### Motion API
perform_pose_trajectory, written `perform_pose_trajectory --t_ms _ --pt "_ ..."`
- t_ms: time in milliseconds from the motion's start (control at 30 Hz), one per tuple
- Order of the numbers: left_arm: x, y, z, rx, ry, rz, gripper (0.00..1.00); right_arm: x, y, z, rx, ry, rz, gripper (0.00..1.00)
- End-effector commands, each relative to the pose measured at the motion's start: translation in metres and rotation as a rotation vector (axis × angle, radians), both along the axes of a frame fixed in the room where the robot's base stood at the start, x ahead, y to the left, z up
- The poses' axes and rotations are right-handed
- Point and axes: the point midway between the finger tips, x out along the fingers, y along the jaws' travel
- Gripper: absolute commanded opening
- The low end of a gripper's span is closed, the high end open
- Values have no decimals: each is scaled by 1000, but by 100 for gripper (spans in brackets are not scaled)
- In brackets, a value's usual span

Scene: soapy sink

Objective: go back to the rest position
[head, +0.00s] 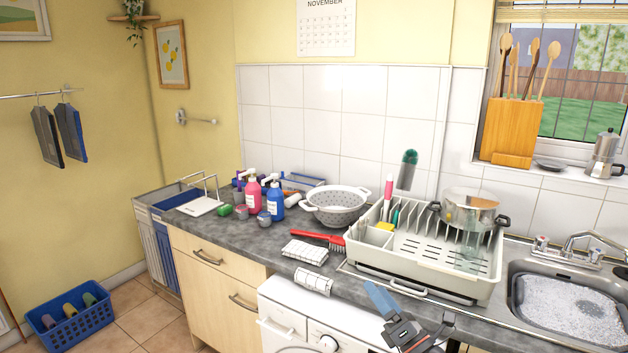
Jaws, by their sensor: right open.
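My right gripper (398,324) is at the bottom of the head view, right of centre. It is in front of the counter edge, by the washing machine (287,317) and below the dish rack (484,286). One blue finger shows, with dark parts beside it. The gripper is open, and I see nothing held in it. My left gripper is not in view.
The sink (514,290) with suds is at the right. A colander (335,211), a red brush (318,237), soap bottles and a folded checked cloth (305,252) are on the counter. A pot (468,208) sits in the rack. A blue basket (72,328) is on the floor.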

Motion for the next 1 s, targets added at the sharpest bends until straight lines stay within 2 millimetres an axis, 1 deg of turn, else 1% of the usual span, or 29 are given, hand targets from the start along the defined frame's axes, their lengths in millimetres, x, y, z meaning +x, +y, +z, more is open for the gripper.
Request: perform_pose_trajectory --t_ms 33,167,267,300,367,400,467,500,567,600,633,700,800,1000 --pt "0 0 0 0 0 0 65 -3 -9 -13 111 100 -34 92" --pt "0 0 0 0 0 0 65 -11 -37 -53 404 358 -128 92" --pt "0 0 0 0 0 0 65 -25 -56 -91 626 552 -212 92" --pt "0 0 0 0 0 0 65 -33 -62 -107 715 629 -249 92" --pt "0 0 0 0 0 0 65 -48 -71 -133 847 742 -306 92" --pt "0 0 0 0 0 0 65 -59 -77 -151 932 815 -348 92" --pt "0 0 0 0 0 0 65 -79 -82 -177 1060 923 -415 92" --pt "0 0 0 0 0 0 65 -93 -86 -194 1143 993 -463 92" --pt "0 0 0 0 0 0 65 -118 -89 -219 1265 1095 -540 92" --pt "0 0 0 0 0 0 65 -135 -89 -235 1342 1159 -593 92" --pt "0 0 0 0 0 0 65 -148 -90 -245 1395 1203 -632 92" --pt "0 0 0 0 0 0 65 -174 -89 -264 1498 1286 -714 92" --pt "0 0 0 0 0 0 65 -205 -88 -283 1602 1373 -813 92" --pt "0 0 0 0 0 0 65 -254 -82 -305 1745 1491 -971 92"
